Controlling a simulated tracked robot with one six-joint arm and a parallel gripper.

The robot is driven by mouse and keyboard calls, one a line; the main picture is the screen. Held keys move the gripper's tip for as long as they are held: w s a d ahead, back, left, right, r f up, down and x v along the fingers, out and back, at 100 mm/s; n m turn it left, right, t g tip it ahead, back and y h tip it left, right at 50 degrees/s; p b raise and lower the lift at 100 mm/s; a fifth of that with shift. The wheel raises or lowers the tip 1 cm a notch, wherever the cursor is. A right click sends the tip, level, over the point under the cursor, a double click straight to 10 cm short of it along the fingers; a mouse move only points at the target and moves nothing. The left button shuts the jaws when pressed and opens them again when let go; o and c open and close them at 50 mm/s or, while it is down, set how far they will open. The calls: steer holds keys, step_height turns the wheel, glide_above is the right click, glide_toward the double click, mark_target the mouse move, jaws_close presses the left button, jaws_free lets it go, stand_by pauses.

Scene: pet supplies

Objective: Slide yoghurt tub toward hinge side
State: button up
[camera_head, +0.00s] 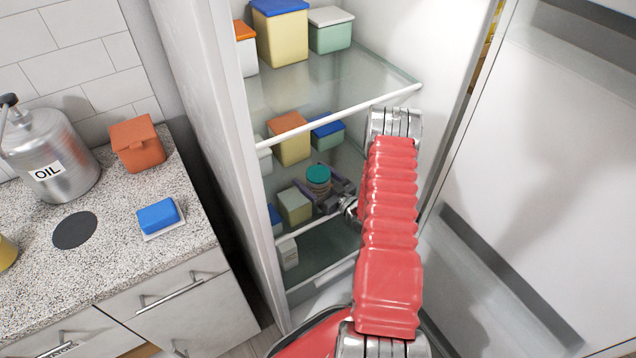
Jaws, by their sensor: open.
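A small round tub with a teal lid (318,175), which looks like the yoghurt tub, stands upright on a lower glass shelf inside the open fridge. My gripper (319,192) reaches in from the right, with its dark fingers spread around the near part of the tub. The jaws are open, and I cannot tell whether either finger touches it. The tub's lower part is partly hidden by the gripper. The fridge door (535,170) stands open on the right, the side where its hinge appears to be.
A pale green box (294,206) stands close left of the tub. An orange-lidded box (289,145) and a blue-lidded box (328,136) stand behind it. The shelf above has a white front rail (345,115). My red arm hides the shelf's right part. A counter (110,235) stands left.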

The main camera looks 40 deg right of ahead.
steer(key=shift+w, duration=0.25)
steer(key=shift+c, duration=0.4)
steer(key=c, duration=1.3)
steer(key=shift+d, duration=0.15)
